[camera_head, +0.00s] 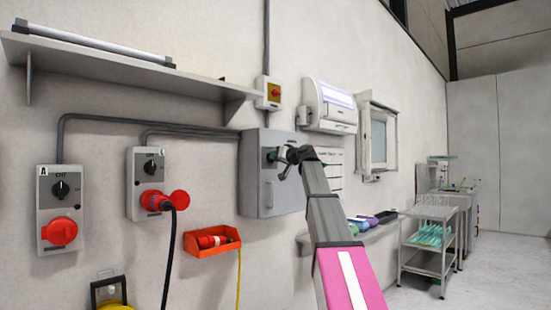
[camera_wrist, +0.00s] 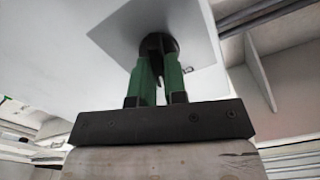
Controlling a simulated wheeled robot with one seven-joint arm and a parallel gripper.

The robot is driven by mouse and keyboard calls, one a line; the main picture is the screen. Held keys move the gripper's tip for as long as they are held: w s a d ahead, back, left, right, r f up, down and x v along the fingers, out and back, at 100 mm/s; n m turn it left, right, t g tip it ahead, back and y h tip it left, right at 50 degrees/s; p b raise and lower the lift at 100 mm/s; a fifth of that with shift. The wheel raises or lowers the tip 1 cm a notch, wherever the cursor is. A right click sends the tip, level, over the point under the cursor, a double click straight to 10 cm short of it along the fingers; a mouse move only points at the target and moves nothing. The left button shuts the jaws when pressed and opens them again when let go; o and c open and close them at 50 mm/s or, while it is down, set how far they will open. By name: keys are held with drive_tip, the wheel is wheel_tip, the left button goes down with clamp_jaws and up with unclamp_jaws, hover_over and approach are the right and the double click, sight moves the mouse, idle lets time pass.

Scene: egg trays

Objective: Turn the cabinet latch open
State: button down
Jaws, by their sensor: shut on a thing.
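The grey wall cabinet (camera_head: 252,160) hangs in the middle of the head view with its door shut. The knob sits on a pale square plate (camera_wrist: 120,27). The fingers hide part of the knob, so its exact turn angle is hard to tell. In the head view my gripper and arm cover the latch.
Left of the cabinet are two switch boxes (camera_head: 61,207) (camera_head: 148,169) with red plugs. An orange bin (camera_head: 214,241) hangs below. A shelf (camera_head: 120,70) runs above. A dispenser (camera_head: 330,105) is to the right. A metal cart (camera_head: 428,262) stands farther right on open floor.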

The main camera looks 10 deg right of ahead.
drive_tip(key=m, duration=1.4)
drive_tip(key=shift+w+d+f, duration=0.1)
drive_tip(key=shift+f, duration=0.15)
idle(0.4)
drive_tip(key=c, duration=1.2)
unclamp_jaws()
drive_tip(key=shift+o, duration=0.2)
drive_tip(key=shift+d, duration=0.1)
drive_tip(key=v, duration=1)
drive_tip(key=shift+s+d, duration=0.15)
drive_tip(key=shift+s, duration=0.15)
